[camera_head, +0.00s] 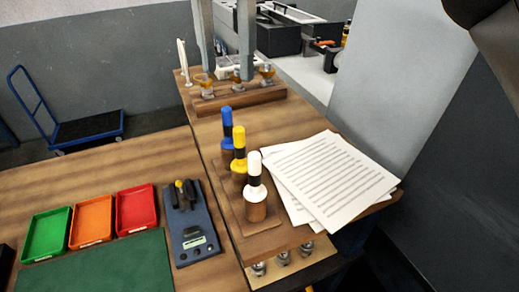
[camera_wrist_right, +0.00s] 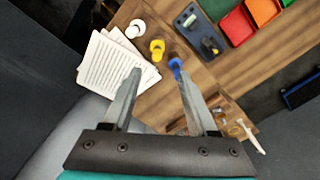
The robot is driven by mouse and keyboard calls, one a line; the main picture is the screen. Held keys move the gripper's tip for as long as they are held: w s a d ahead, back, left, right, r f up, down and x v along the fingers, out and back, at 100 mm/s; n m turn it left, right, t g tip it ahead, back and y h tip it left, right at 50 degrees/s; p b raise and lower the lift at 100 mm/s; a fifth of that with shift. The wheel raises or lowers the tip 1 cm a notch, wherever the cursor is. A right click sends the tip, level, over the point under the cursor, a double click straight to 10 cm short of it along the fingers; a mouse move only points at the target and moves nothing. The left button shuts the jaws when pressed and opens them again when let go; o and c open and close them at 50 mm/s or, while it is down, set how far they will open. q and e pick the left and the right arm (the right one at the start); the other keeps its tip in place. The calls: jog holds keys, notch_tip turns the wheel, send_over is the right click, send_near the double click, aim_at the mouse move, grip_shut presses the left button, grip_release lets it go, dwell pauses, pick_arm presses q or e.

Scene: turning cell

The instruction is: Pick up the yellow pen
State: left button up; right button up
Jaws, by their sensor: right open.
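The yellow pen (camera_head: 239,150) stands upright in a wooden holder (camera_head: 236,218), between a blue pen (camera_head: 227,122) behind it and a white pen (camera_head: 255,178) in front. My right gripper (camera_head: 226,76) comes down from the top of the head view, its two grey fingers apart and empty, beyond the pens. In the wrist view, the yellow pen (camera_wrist_right: 157,46) shows past the gap between my right fingertips (camera_wrist_right: 157,72). The blue pen (camera_wrist_right: 175,66) appears by the fingertip on the right, and the white pen (camera_wrist_right: 135,28) lies further left. My left gripper is not in view.
Printed sheets (camera_head: 328,175) lie right of the pens. A wooden rack (camera_head: 238,103) with small amber-topped items stands behind them. A blue device (camera_head: 190,225) and green, orange and red trays (camera_head: 136,208) sit to the left. A wall (camera_head: 385,85) rises at right.

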aim_at(235, 130)
notch_tip(235, 130, down, 2)
jog(key=shift+w+d+f+b, duration=0.1)
jog(key=shift+w+f+b, duration=0.1)
jog(key=shift+b, duration=0.2)
notch_tip(235, 130, down, 8)
jog(key=shift+f, duration=0.25)
jog(key=shift+s+d+f+p, duration=0.1)
jog(key=shift+f+p, duration=0.2)
jog(key=shift+f, duration=0.15)
jog(key=f, duration=0.2)
jog(key=f+p, duration=0.1)
jog(key=shift+d+f, duration=0.3)
jog(key=shift+f, duration=0.5)
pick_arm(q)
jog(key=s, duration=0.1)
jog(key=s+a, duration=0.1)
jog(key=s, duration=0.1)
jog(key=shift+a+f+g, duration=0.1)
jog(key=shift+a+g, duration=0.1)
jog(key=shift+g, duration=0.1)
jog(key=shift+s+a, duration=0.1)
pick_arm(e)
grip_shut()
